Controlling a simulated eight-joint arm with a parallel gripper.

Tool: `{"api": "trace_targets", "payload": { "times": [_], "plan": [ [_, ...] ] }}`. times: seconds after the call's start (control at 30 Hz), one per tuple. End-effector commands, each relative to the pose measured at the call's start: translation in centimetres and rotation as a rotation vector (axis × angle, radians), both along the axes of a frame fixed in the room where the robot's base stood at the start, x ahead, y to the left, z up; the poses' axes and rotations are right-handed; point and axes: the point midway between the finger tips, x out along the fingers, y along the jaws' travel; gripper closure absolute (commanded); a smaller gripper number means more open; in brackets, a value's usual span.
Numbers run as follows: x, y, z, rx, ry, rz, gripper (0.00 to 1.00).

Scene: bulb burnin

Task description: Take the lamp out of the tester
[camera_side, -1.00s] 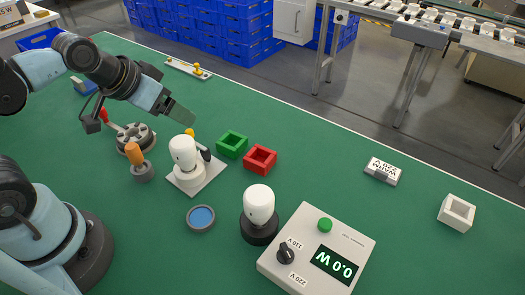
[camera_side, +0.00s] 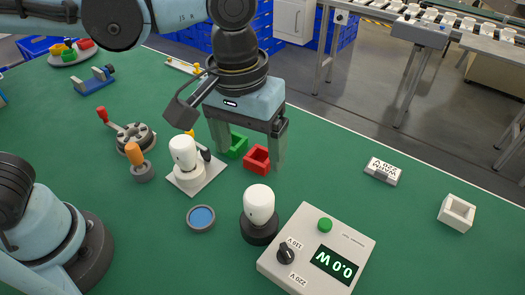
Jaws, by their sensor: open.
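A white lamp (camera_side: 259,203) stands upright in a round black socket (camera_side: 258,234), beside the grey tester box (camera_side: 301,270). The tester has a green button (camera_side: 325,225), a black voltage knob and a display reading 0.0 W. A second white lamp (camera_side: 183,151) stands on a square white plate (camera_side: 210,174) with a dark lever beside it. My gripper (camera_side: 249,143) points down, open and empty, with its fingers spread.
A green square tray (camera_side: 238,147) and a red one (camera_side: 256,160) lie behind the lamps. A blue-topped round dish (camera_side: 201,217), an orange-handled tool (camera_side: 135,153), a label block (camera_side: 382,170) and a white square holder (camera_side: 457,213) stand around. The mat at right is mostly clear.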

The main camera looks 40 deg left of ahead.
Motion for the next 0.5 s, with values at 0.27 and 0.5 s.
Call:
{"api": "trace_targets", "payload": {
  "times": [0.27,0.5],
  "plan": [
    [-1.2,-2.7,-0.6,0.042,0.057,0.024,0.16],
    [-1.1,-2.7,-4.0,0.04,0.056,0.025,0.16]
  ]
}}
